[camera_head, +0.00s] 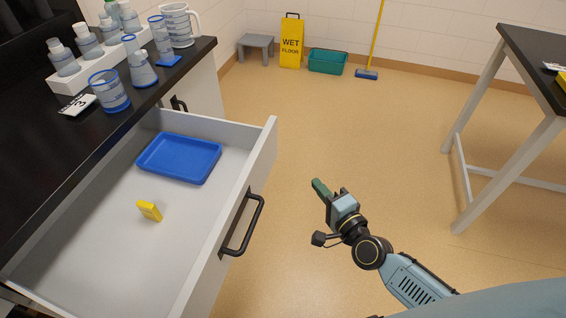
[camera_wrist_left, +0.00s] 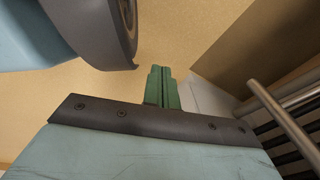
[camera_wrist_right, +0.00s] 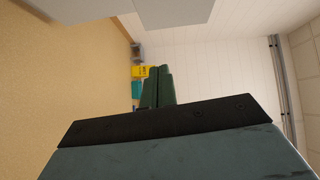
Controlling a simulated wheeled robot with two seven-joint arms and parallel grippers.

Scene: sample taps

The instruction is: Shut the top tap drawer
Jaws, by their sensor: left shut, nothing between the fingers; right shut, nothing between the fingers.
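The top tap drawer (camera_head: 248,184) is pulled well out from under the black counter in the head view. Its black bar handle (camera_head: 244,226) is on the front panel, facing right. My right gripper (camera_head: 321,189) is shut and empty, to the right of the drawer front and apart from the handle. It also shows shut in the right wrist view (camera_wrist_right: 159,70). My left gripper (camera_wrist_left: 160,70) is shut and empty in the left wrist view and is out of the head view.
The black counter (camera_head: 30,150) holds bottles in a white rack (camera_head: 90,75), beakers and a jug near its edge. Another handle (camera_head: 179,104) shows beyond the drawer. A black-topped table (camera_head: 535,50) stands at right. The floor between is clear; a wet-floor sign (camera_head: 291,45) stands far back.

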